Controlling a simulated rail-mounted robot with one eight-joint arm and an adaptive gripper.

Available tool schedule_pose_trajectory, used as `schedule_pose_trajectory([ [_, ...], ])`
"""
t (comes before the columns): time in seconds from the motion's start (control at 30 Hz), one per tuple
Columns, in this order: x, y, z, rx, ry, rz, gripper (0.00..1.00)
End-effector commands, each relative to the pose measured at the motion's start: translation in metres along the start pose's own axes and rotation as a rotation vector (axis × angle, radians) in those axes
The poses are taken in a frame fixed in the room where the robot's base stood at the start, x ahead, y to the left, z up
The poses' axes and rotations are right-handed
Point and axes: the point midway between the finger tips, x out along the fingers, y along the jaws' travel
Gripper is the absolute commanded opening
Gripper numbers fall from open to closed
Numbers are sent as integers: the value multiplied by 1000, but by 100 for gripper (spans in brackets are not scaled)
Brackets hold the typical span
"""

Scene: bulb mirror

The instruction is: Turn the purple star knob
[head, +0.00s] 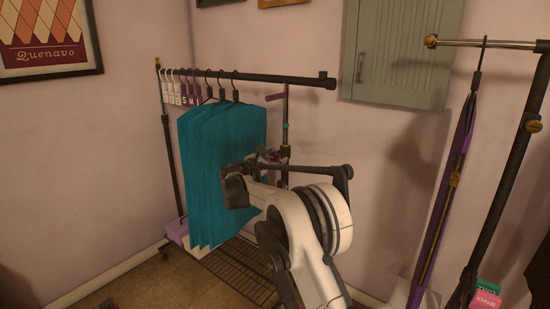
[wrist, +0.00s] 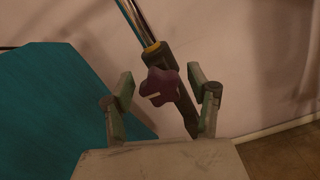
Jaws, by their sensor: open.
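The purple star knob (wrist: 160,87) shows in the middle of the wrist view. It sits on a dark sleeve (wrist: 179,105) below a yellow ring and a chrome tube. My gripper (wrist: 160,79) is open, with one greenish finger to the left of the knob and one to the right. Both fingers look apart from the knob, with gaps on each side; how far the knob is in depth I cannot tell. In the head view my gripper (head: 268,156) is at the right post of the clothes rack (head: 270,77), where the arm hides the knob.
Teal garments (head: 222,150) hang on the rack just left of my gripper, and show at left in the wrist view. A wire shelf (head: 240,270) lies low below. A grey cabinet (head: 403,45) hangs behind. A second rack (head: 505,185) stands at right. Bare wall lies between.

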Motion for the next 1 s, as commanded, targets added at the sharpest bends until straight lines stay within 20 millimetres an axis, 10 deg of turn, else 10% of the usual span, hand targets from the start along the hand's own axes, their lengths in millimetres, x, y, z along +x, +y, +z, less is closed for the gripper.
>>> schedule_pose_trajectory([
  [0.13,0,0,0,0,0,0,52],
  [0.47,0,0,0,0,0,0,8],
  [1.0,0,-1,-1,168,0,0,6],
])
